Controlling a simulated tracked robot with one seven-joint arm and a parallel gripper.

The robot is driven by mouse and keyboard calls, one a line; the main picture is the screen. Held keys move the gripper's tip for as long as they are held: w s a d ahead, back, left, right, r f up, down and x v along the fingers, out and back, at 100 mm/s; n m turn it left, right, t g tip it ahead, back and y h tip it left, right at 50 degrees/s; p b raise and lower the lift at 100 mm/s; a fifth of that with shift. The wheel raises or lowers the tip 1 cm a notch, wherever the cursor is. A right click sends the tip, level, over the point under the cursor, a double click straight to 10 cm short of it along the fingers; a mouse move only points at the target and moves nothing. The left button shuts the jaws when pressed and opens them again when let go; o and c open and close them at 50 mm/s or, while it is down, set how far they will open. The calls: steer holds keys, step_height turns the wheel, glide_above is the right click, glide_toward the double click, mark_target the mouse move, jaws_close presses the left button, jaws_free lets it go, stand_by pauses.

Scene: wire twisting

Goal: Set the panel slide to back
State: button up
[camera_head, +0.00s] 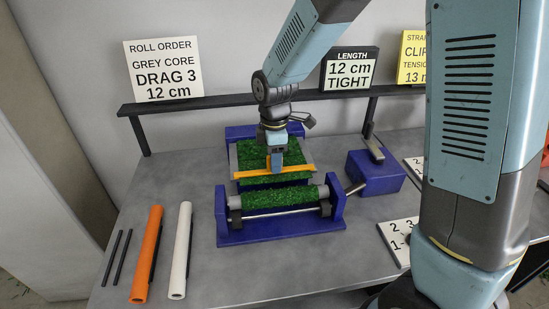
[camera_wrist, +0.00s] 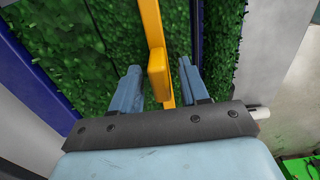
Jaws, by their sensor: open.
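A green leafy panel (camera_head: 262,150) lies in a purple frame (camera_head: 240,131) on the bench. A yellow-orange bar (camera_head: 300,169) crosses the panel's near part from left to right; I cannot tell whether this is the panel slide. My gripper (camera_head: 275,168) points down over the middle of the bar. In the wrist view the gripper (camera_wrist: 160,88) is open, with one finger on each side of the bar's raised tab (camera_wrist: 157,72). Gaps show between tab and fingers. The bar (camera_wrist: 152,22) runs on over the green panel. My gripper hides the bar's middle in the head view.
A green-wrapped roller (camera_head: 270,197) sits in a purple stand in front. A purple block with a lever (camera_head: 375,181) stands right. Orange (camera_head: 146,253) and white (camera_head: 180,250) tubes and two dark rods lie left. Signs stand on a rail behind. My arm blocks the right side.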

steer(key=shift+c, duration=0.4)
jaws_close()
steer(key=shift+w, duration=0.1)
steer(key=w, duration=0.3)
steer(key=w+a, duration=0.1)
steer(key=w, duration=0.2)
steer(key=shift+w+a, duration=0.2)
steer(key=shift+w, duration=0.05)
steer(key=shift+w+r, duration=0.15)
steer(key=shift+w, duration=0.15)
steer(key=shift+c, duration=0.7)
jaws_free()
steer(key=shift+w+a, duration=0.1)
steer(key=shift+w, duration=0.05)
steer(key=shift+o, duration=1.1)
